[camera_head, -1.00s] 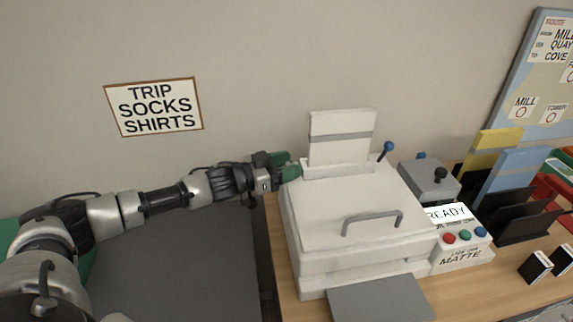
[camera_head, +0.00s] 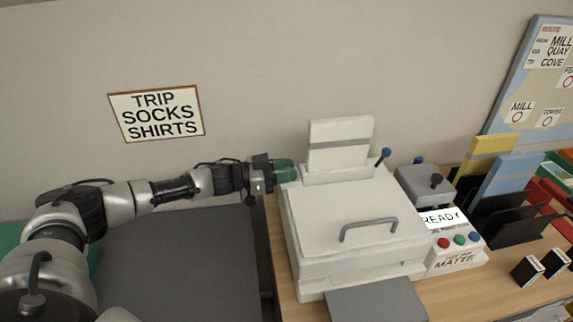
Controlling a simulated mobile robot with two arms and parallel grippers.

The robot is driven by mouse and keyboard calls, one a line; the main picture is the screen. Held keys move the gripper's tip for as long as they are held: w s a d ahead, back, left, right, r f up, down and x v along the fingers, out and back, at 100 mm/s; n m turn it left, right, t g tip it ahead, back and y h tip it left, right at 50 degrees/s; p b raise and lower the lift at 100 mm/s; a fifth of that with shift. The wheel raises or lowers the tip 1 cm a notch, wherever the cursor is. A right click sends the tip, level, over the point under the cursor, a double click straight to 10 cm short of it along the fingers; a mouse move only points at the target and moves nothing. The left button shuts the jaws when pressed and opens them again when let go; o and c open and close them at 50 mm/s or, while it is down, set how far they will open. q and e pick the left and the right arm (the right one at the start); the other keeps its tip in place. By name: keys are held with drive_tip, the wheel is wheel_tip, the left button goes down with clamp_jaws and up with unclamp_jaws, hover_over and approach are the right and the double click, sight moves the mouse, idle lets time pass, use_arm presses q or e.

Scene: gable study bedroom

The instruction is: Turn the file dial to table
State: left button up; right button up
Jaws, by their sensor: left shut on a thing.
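The white printer (camera_head: 335,216) stands on the wooden desk, with a grey front handle and a sheet standing in its back feed. My left gripper (camera_head: 285,172) reaches in from the left to the printer's left rear side. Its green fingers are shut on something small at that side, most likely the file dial. The fingers hide it, so no dial face, pointer or setting can be read. A display panel (camera_head: 443,219) on the printer's right reads READY, above a red, a green and a blue button. My right gripper is not in view.
A grey box (camera_head: 424,186) with a dark knob and a blue-knobbed lever (camera_head: 384,155) are right of the feed. Dark file holders (camera_head: 510,215) stand farther right. A grey tray (camera_head: 375,300) juts out in front. A dark grey surface (camera_head: 190,255) lies below my left arm.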

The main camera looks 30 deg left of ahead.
use_arm(q)
drive_tip(key=shift+w+a+m+g+h, duration=0.1)
drive_tip(key=shift+m+g+h, duration=0.55)
drive_tip(key=shift+g, duration=0.25)
drive_tip(key=shift+m+g+h+b, duration=0.6)
drive_tip(key=shift+m+g, duration=0.25)
drive_tip(key=shift+g, duration=0.55)
drive_tip(key=o, duration=0.9)
drive_tip(key=shift+a, duration=0.1)
drive_tip(key=b+v, duration=0.1)
drive_tip(key=v, duration=0.9)
drive_tip(key=shift+a+b, duration=0.35)
drive_tip(key=shift+b, duration=0.05)
drive_tip(key=shift+f, duration=0.1)
